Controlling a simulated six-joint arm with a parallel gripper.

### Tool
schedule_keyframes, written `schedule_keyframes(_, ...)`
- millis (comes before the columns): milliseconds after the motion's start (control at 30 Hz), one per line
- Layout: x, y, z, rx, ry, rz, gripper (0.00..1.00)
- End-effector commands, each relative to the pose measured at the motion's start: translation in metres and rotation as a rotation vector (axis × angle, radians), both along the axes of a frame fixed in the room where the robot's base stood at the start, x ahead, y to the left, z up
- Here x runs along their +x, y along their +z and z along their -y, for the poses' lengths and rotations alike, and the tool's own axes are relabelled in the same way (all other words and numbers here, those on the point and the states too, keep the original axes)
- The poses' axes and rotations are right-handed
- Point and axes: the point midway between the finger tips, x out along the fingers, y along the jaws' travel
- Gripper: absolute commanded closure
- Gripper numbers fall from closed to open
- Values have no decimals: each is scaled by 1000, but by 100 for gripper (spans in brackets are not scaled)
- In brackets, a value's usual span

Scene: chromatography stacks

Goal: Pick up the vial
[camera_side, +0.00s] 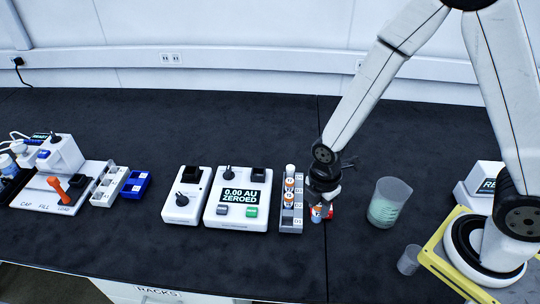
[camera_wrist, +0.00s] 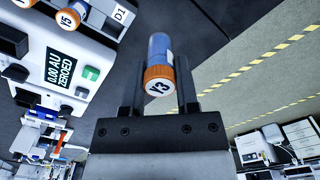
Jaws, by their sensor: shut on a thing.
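The vial (camera_wrist: 158,62) has an orange cap with a dark number on a white disc, and a blue body. In the wrist view it sits between the two dark fingers of my gripper (camera_wrist: 160,92), which is shut on it. In the side view my gripper (camera_side: 322,200) is low over the bench, just right of the grey rack. The vial (camera_side: 316,214) shows only as a small part below the gripper there, with the rest hidden. I cannot tell whether it touches the bench.
The grey rack (camera_side: 298,222) holds several orange-capped vials. Left of it stands the white device reading 0.00 AU ZEROED (camera_side: 238,200). A small red thing (camera_side: 329,213) is beside the gripper. A beaker (camera_side: 388,203) stands to the right. Bench behind is clear.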

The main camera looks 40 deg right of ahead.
Motion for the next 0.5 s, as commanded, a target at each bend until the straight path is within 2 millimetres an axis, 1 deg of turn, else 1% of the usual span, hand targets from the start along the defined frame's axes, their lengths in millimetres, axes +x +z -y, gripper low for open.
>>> schedule_keyframes(33,-8,4,1,0,1,1,100)
schedule_keyframes(200,-30,14,6,0,1,1,100)
schedule_keyframes(400,-46,21,8,0,1,1,100)
schedule_keyframes(500,-51,23,9,0,1,1,100)
